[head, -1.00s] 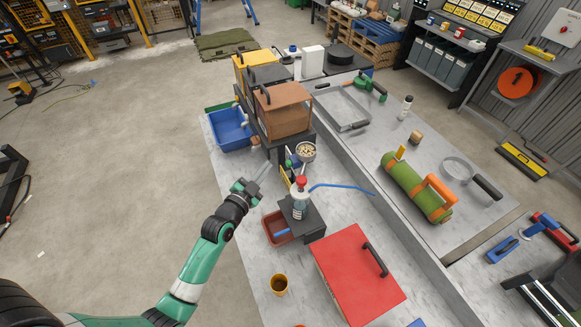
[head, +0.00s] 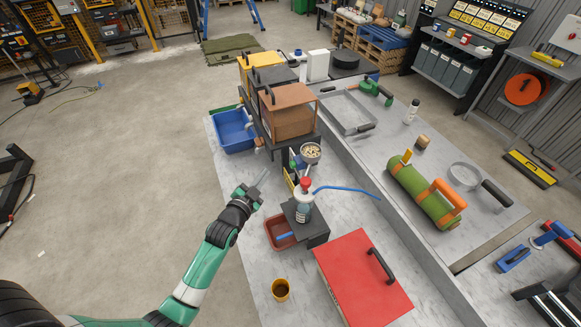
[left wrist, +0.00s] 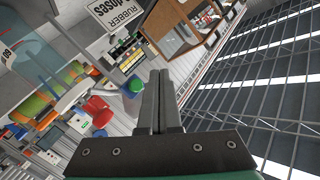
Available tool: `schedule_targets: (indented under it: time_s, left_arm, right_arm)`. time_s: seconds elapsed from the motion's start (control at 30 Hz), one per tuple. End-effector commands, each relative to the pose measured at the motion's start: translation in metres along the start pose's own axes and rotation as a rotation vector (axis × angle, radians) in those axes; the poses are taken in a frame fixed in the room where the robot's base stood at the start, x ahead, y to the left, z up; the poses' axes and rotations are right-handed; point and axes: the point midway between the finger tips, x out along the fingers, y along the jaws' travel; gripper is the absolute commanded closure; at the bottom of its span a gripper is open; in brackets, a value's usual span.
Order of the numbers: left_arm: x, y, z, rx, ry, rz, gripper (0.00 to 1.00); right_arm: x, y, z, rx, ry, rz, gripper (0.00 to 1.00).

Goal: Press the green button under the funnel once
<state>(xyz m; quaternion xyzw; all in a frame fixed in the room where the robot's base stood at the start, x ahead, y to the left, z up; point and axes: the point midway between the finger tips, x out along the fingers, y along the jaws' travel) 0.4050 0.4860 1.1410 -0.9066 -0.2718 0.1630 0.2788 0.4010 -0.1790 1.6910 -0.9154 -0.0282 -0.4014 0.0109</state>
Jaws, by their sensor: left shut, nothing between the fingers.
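My left gripper (head: 265,173) is shut and empty, reaching from the left over the bench's left edge. Its closed fingers (left wrist: 159,74) point up the middle of the left wrist view. A small round green and blue part (left wrist: 133,86) shows left of the fingertips there; it may be the green button, but I cannot tell for sure. The head view shows a bowl of pale pellets (head: 311,151) right of the gripper, below the brown hopper (head: 288,110). I cannot make out the funnel's outline or a clear button there. My right gripper is not in view.
A red-capped bottle (head: 304,203) stands on a dark block, with a blue tube (head: 345,190). A blue bin (head: 233,132) sits at the bench's left edge.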

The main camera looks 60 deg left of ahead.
Motion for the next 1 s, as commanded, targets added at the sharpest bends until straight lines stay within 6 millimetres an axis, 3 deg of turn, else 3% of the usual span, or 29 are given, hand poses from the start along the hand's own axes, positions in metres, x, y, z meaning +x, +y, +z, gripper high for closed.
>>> schedule_targets:
  time_s: [0.03, 0.13, 0.4, 1.0]
  left_arm:
    - [0.007, 0.010, 0.001, 0.002, 0.006, 0.003, 1.00]
    - [0.018, 0.017, -0.007, 0.002, 0.006, 0.002, 1.00]
    - [0.036, 0.028, -0.024, -0.001, 0.002, 0.001, 1.00]
    - [0.038, 0.028, -0.028, -0.001, 0.000, 0.000, 1.00]
  right_arm:
    - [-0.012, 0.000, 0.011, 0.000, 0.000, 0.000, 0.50]
    - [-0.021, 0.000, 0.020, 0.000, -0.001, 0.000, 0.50]
    - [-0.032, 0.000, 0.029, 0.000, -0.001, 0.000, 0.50]
    - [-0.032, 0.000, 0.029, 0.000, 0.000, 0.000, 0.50]
